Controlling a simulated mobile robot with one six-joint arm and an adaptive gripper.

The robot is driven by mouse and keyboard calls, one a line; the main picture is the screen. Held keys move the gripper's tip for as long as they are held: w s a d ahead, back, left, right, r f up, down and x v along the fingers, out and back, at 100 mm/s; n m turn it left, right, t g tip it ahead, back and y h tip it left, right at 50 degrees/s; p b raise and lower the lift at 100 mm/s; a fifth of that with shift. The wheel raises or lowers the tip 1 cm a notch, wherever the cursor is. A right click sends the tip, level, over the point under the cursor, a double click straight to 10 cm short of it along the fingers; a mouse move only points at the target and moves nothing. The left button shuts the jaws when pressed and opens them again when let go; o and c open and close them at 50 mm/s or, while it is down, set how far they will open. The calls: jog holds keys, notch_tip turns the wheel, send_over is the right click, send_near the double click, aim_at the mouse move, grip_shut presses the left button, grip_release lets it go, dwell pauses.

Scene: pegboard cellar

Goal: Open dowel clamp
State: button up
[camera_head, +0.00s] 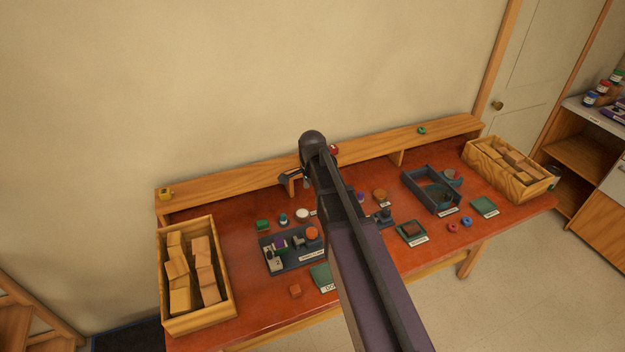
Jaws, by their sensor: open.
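My arm rises from the bottom and crosses the middle of the camera_head view. My gripper (292,178) shows only in part, as dark pieces left of the arm's far end, above the back of the bench. It is open, and no held thing shows. I cannot surely pick out the dowel clamp. A green pad (320,274) at the front carries a label starting "DO", partly hidden by my arm. Behind it a dark fixture board (275,267) holds a grey-white block, a purple piece and an orange round knob (312,233); its label is too small to read.
The red-brown bench (240,315) bears a left crate (226,265) and a right crate (541,190) of wood blocks. A dark tray (407,183), a green pad (484,207) and small coloured parts lie right of my arm. A wooden shelf (225,183) runs along the back.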

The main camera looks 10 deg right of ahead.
jog(key=shift+s+r+n+p, duration=0.1)
jog(key=shift+r+n+p, duration=0.95)
jog(key=shift+n, duration=0.65)
jog(key=shift+s+r+n+p, duration=0.1)
jog(key=shift+r+n+p, duration=0.95)
jog(key=shift+n, duration=0.65)
jog(key=shift+r, duration=0.1)
jog(key=s+f+n+b, duration=0.8)
jog(key=s+f+b, duration=0.3)
jog(key=s, duration=0.5)
jog(key=shift+s+f+b, duration=0.35)
jog(key=shift+f+b, duration=0.05)
jog(key=shift+b, duration=0.1)
